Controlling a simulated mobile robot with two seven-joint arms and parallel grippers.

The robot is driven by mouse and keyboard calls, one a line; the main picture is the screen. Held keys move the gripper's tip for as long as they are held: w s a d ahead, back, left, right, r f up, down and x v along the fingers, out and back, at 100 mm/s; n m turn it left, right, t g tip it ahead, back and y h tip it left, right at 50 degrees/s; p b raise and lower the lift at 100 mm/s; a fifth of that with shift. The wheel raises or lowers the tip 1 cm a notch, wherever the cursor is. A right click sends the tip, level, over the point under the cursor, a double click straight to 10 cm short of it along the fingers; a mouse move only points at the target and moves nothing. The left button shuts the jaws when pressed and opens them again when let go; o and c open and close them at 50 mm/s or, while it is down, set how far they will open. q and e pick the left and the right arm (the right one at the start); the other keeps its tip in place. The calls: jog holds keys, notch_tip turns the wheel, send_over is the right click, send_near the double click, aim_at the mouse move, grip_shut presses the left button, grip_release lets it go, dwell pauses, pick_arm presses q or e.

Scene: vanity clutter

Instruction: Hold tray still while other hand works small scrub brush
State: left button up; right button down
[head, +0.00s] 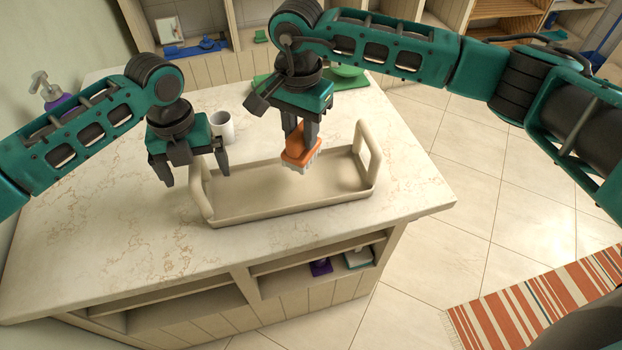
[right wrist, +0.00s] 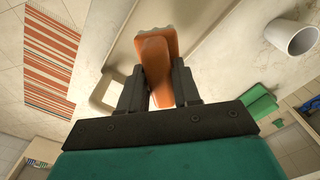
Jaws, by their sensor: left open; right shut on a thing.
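A beige tray (head: 268,218) with a raised handle at each end sits on the marble counter. An orange scrub brush (head: 300,150) with pale bristles is held in my right gripper (head: 301,137), over the tray's inside. Whether the bristles touch the tray floor is hard to tell. The brush (right wrist: 155,62) also shows between the fingers in the right wrist view, with the tray's rim (right wrist: 187,70) behind it. My left gripper (head: 196,182) is open at the tray's left handle, with its fingers spread near it. Whether a finger touches the handle cannot be told.
A white mug (head: 222,127) stands behind the tray. A purple pump bottle (head: 52,95) is at the far left, partly behind my left arm. A green item (head: 348,74) lies at the back edge. The counter's front left (head: 90,250) is clear.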

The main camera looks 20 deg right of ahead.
pick_arm(q)
jog(key=shift+r, duration=0.15)
jog(key=shift+r, duration=2.85)
jog(key=shift+r, duration=0.1)
notch_tip(320, 180, up, 10)
pick_arm(e)
jog(key=shift+r, duration=0.1)
jog(key=shift+r, duration=0.35)
pick_arm(q)
jog(key=shift+f, duration=0.2)
pick_arm(e)
jog(key=shift+r, duration=4.6)
